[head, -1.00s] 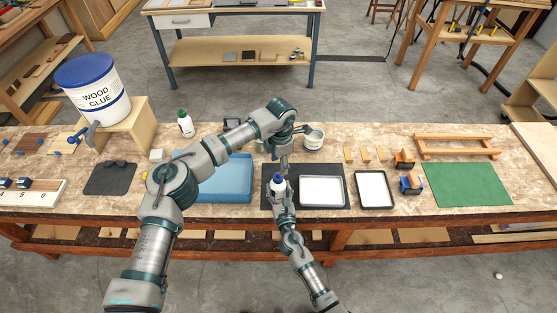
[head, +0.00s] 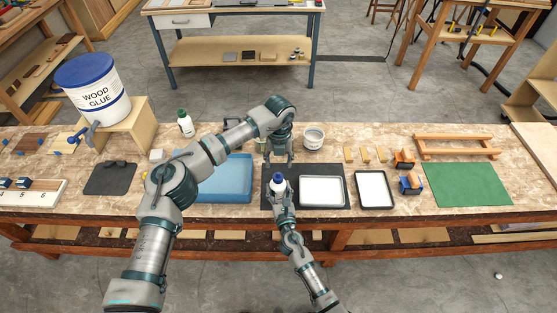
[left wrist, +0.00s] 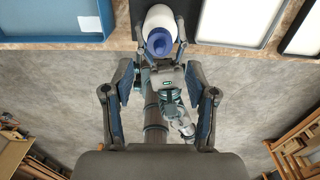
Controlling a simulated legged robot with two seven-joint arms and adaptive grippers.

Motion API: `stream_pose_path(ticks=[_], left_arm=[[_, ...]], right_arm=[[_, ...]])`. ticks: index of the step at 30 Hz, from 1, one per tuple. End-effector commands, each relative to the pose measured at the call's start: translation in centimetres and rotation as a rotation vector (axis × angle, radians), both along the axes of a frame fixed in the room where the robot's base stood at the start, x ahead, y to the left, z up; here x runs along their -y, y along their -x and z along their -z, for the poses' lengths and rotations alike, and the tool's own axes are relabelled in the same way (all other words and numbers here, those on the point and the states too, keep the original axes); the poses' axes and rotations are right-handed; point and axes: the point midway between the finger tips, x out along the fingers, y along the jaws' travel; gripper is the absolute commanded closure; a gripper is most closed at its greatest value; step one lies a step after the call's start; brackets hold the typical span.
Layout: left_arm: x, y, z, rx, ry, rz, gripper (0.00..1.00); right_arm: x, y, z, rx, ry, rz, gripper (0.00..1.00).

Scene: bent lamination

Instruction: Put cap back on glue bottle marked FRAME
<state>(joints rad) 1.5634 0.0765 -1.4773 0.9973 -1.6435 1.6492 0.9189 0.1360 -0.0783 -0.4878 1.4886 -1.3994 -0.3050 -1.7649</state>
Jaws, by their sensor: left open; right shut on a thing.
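My left gripper (head: 277,160) is open and empty, pointing down just above and behind the bottle. In the left wrist view the white bottle (left wrist: 159,22) and its round blue top (left wrist: 159,41) show beyond the spread fingers of my left gripper (left wrist: 160,72). The blue top sits on the bottle's end; how tightly cannot be told. No FRAME marking is readable.
A blue tray (head: 226,185) lies left of the bottle and a white-filled tray (head: 321,191) close on its right. A white tub (head: 313,139) stands behind. Another white bottle with a dark cap (head: 186,124) stands back left, near the wood glue bucket (head: 92,92).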

Motion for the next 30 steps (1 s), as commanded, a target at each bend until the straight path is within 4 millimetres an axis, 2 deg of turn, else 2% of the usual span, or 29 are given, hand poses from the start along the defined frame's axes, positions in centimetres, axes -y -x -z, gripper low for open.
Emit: stream_pose_path(ticks=[5,12,18,29,30], left_arm=[[0.0,0.0,1.5,-0.001,-0.001,0.001,0.43],[-0.1,0.1,5.3,-0.003,-0.001,0.001,0.43],[-0.1,0.1,7.4,-0.001,-0.001,0.001,0.43],[-0.1,0.1,8.0,0.000,-0.001,0.001,0.43],[-0.1,0.1,8.0,0.000,-0.001,0.001,0.45]], right_arm=[[0.0,0.0,-0.1,0.001,0.000,0.000,1.00],[0.0,0.0,-0.1,0.001,0.000,0.000,1.00],[0.0,0.0,-0.1,0.001,0.000,0.000,1.00],[0.0,0.0,-0.1,0.001,0.000,0.000,1.00],[0.0,0.0,-0.1,0.001,0.000,0.000,1.00]])
